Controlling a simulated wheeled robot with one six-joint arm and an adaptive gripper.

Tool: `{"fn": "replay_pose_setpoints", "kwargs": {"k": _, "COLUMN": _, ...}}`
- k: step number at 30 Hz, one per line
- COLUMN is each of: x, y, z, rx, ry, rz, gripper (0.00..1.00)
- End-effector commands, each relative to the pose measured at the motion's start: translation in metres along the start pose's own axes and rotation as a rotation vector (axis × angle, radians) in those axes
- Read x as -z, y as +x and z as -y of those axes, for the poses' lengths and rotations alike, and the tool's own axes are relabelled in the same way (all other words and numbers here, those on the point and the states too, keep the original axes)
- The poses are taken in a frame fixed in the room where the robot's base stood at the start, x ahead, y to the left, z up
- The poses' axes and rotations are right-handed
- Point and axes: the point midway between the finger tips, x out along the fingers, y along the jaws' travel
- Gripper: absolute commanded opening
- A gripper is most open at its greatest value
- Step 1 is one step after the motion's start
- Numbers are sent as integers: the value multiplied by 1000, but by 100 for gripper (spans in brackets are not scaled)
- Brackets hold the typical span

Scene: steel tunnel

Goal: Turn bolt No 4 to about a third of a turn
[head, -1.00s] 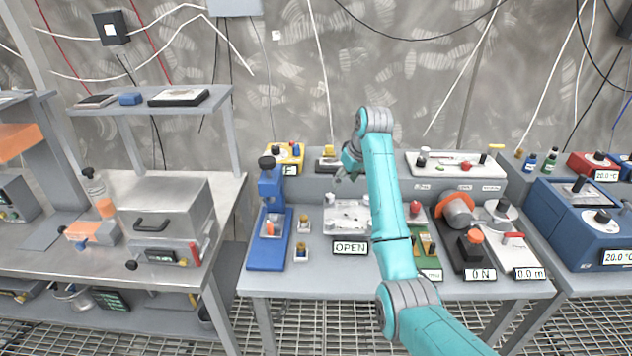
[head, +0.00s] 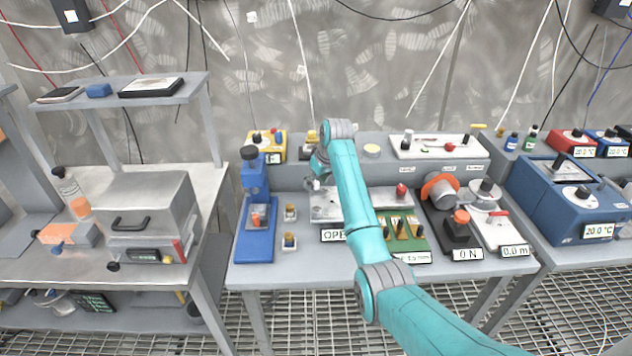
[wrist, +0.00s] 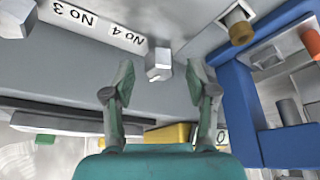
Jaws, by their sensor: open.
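In the wrist view a grey hex-headed bolt (wrist: 158,64) stands beside the label "No 4" (wrist: 126,39), on a grey surface. It shows between and just beyond my fingertips, with a gap on both sides. My gripper (wrist: 160,86) is open and empty, its two fingers spread. A second bolt (wrist: 15,18) is partly cut off at the upper left, near the label "No 3" (wrist: 74,12). In the head view my gripper (head: 316,184) is low over the left end of the pale plate (head: 325,212) behind the "OPEN" sign; my arm hides part of the plate.
A blue stand (head: 255,215) and small brass-topped pieces (head: 290,212) are left of the plate. A green board (head: 408,245) and a dark device with an orange knob (head: 460,228) stand to the right. A yellow box (head: 268,146) is behind.

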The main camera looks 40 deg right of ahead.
Motion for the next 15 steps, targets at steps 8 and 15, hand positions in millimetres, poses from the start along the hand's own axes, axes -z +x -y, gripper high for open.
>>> {"fn": "replay_pose_setpoints", "kwargs": {"k": 8, "x": 0, "y": 4, "z": 0, "rx": 0, "ry": 0, "rz": 0, "gripper": 57}}
{"fn": "replay_pose_setpoints", "kwargs": {"k": 15, "x": 0, "y": 4, "z": 0, "rx": 0, "ry": 0, "rz": 0, "gripper": 20}}
